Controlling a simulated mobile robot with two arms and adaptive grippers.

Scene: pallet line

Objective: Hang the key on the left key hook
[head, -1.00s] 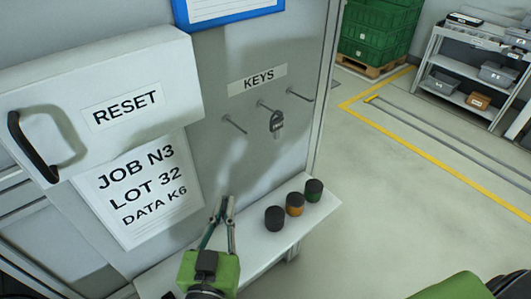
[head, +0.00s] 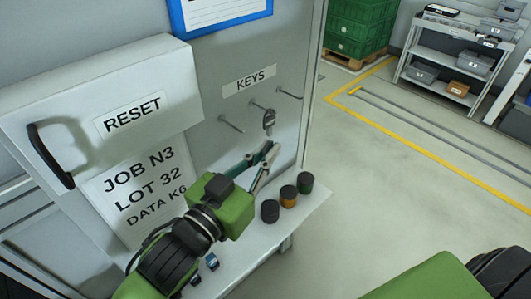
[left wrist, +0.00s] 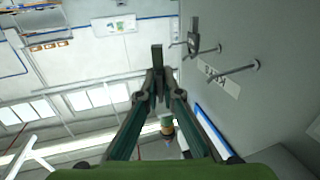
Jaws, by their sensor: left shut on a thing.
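My left gripper (head: 269,149) is shut on a small grey key, seen best between the fingertips in the left wrist view (left wrist: 157,58); fingers hide part of it. Three thin hooks stick out of the panel under the KEYS label (head: 250,80). The left key hook (head: 231,124) is bare; it also shows in the left wrist view (left wrist: 233,74). Another key (head: 269,121) hangs on the middle hook, also seen in the left wrist view (left wrist: 193,40). The right hook (head: 289,94) is bare. My gripper is just below and right of the left hook, apart from it. My right gripper is out of view.
A RESET box with a black handle (head: 50,155) juts out at left. Open floor lies to the right, before a shelf rack (head: 435,85).

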